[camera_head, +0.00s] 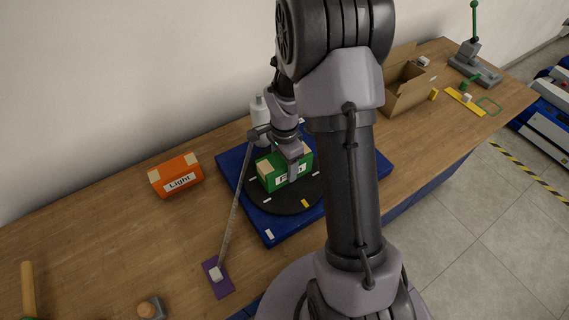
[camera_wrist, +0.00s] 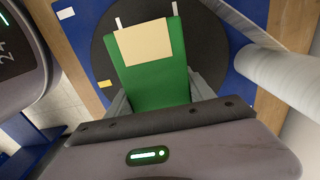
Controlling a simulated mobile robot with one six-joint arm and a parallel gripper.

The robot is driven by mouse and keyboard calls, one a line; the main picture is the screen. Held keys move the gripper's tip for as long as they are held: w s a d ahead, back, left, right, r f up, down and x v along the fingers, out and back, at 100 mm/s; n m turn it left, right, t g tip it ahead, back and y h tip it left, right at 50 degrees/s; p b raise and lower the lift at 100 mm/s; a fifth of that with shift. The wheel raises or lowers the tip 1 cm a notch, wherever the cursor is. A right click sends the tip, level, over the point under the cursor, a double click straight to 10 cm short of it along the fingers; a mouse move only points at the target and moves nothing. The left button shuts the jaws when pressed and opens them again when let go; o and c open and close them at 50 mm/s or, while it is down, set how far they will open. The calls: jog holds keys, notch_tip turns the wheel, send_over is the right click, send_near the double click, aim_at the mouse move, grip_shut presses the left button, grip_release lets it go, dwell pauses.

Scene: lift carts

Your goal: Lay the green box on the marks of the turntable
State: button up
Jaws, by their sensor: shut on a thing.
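The green box (camera_head: 272,179) has tan patches and a white label, and is at the black round turntable (camera_head: 262,198) on the blue base (camera_head: 234,169). My gripper (camera_head: 294,160) is shut on the green box from above. In the wrist view the green box (camera_wrist: 152,85) lies between my fingers, over the dark turntable disc (camera_wrist: 206,40). White marks and a yellow mark (camera_wrist: 104,84) show on the disc around the box. I cannot tell whether the box touches the disc. My gripper hides part of the box.
An orange box (camera_head: 175,175) labelled Light stands to the left. A thin grey rod (camera_head: 233,210) slants up from a purple plate (camera_head: 218,278), close to my gripper. A white bottle (camera_head: 258,112) stands behind. An open carton (camera_head: 404,88) is at the right.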

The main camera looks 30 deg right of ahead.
jog(key=shift+f+b, duration=0.5)
jog(key=shift+f, duration=0.05)
jog(key=o, duration=1.8)
notch_tip(320, 180, up, 18)
jog(key=p, duration=0.4)
jog(key=shift+f+p, duration=0.25)
jog(key=shift+p, duration=0.1)
